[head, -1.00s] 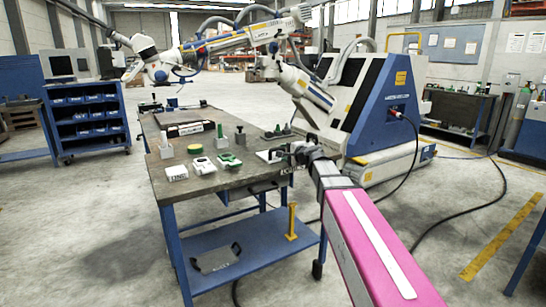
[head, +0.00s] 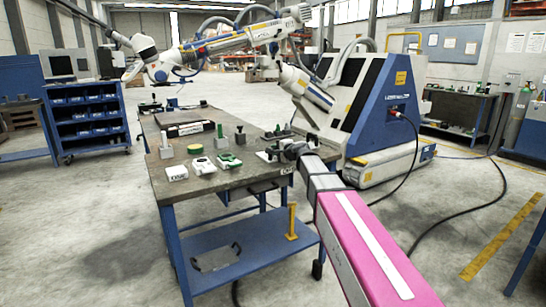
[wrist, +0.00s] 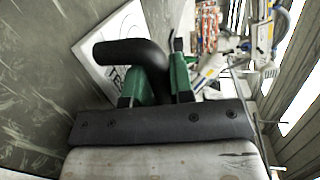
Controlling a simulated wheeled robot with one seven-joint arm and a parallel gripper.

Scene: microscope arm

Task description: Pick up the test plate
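The test plate is a white plate with dark lettering (wrist: 118,25) and a thick black curved handle (wrist: 125,52), seen in the wrist view. In the head view the plate (head: 263,156) is a small white patch at the table's right edge, mostly hidden by my gripper. My gripper (head: 281,150) is at that edge, over the plate. In the wrist view the green fingers of my gripper (wrist: 163,72) stand on either side of the handle's near end. The handle hides part of them, so I cannot tell whether they press on it.
The workbench (head: 225,180) also carries a white block (head: 176,173), a green round tin (head: 195,149), a green-and-white device (head: 229,160) and upright grey blocks. A large blue-and-white machine (head: 375,105) stands behind right. A lower blue shelf (head: 245,262) lies beneath.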

